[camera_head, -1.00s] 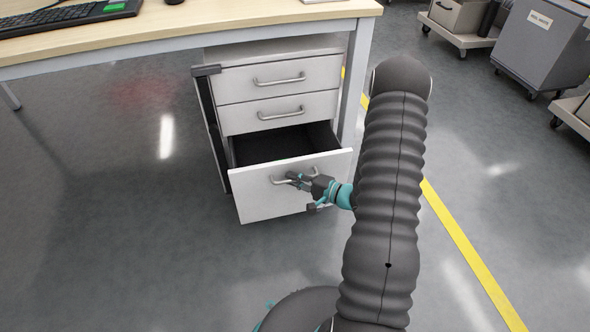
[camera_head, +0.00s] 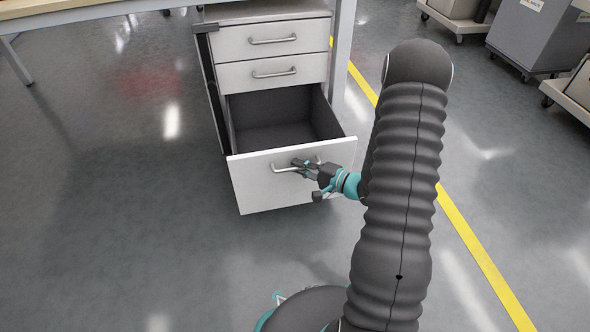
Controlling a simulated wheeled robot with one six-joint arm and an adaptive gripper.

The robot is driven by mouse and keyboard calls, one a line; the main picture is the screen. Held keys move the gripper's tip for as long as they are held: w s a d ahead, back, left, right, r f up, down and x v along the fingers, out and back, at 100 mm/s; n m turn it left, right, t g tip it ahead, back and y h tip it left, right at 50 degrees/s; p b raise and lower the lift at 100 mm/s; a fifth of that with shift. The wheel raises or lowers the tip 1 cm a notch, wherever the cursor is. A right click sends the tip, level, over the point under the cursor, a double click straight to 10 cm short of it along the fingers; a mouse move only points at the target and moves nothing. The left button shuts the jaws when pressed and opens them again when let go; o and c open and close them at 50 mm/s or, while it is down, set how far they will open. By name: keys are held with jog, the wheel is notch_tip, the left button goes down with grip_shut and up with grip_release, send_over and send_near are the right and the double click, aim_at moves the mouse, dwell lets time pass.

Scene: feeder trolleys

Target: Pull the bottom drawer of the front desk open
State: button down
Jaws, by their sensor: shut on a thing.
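The desk's drawer unit (camera_head: 217,90) stands under the desk (camera_head: 343,50). Its bottom drawer (camera_head: 252,193) is pulled well out, and its dark, empty inside shows. The two upper drawers (camera_head: 268,74) are closed. My gripper (camera_head: 304,165) is at the front of the bottom drawer, shut on its bar handle (camera_head: 284,168). The right part of the handle is partly hidden by the gripper.
The floor (camera_head: 110,210) left of the drawer is clear. A yellow line (camera_head: 470,243) runs along the floor on the right. Grey bins on trolleys (camera_head: 535,45) stand at the back right. My arm covers part of the right side.

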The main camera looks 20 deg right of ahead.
jog(key=shift+w+a+r, duration=0.1)
jog(key=shift+w, duration=0.05)
jog(key=c, duration=1.4)
grip_release()
jog(key=shift+a, duration=0.15)
jog(key=shift+o, duration=1)
jog(key=shift+a, duration=0.25)
jog(key=shift+s+d, duration=0.4)
jog(key=shift+d, duration=0.05)
jog(key=v, duration=1.1)
